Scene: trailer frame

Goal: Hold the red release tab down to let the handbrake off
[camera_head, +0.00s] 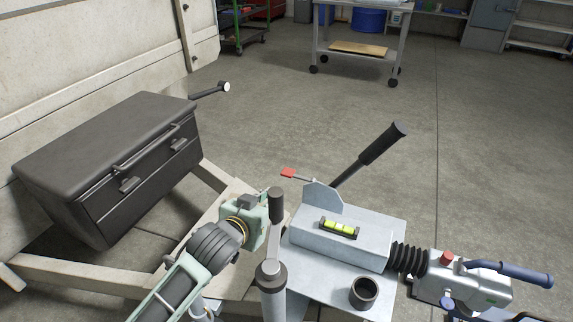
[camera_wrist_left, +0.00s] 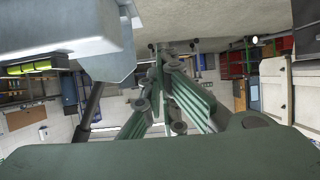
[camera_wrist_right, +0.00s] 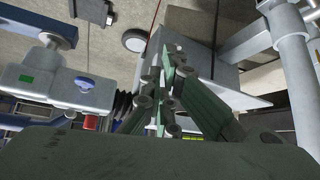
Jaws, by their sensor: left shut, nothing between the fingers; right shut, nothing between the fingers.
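The red release tab (camera_head: 288,172) is at the end of a thin rod by the grey bracket (camera_head: 322,197) of the handbrake. The handbrake lever (camera_head: 380,145) with a black grip slants up to the right; a dark bar in the left wrist view (camera_wrist_left: 91,108) may be it. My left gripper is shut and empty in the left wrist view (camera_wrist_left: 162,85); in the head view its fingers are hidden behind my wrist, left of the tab. My right gripper (camera_wrist_right: 165,85) is shut and empty near the coupling head; I cannot make it out in the head view.
The grey housing (camera_head: 320,243) carries a green level vial (camera_head: 338,228). A jockey-wheel post (camera_head: 272,290) with crank (camera_head: 276,205) stands between my left wrist and the housing. The coupling head (camera_head: 475,283) has a blue handle (camera_head: 510,272). A dark toolbox (camera_head: 100,140) is at left.

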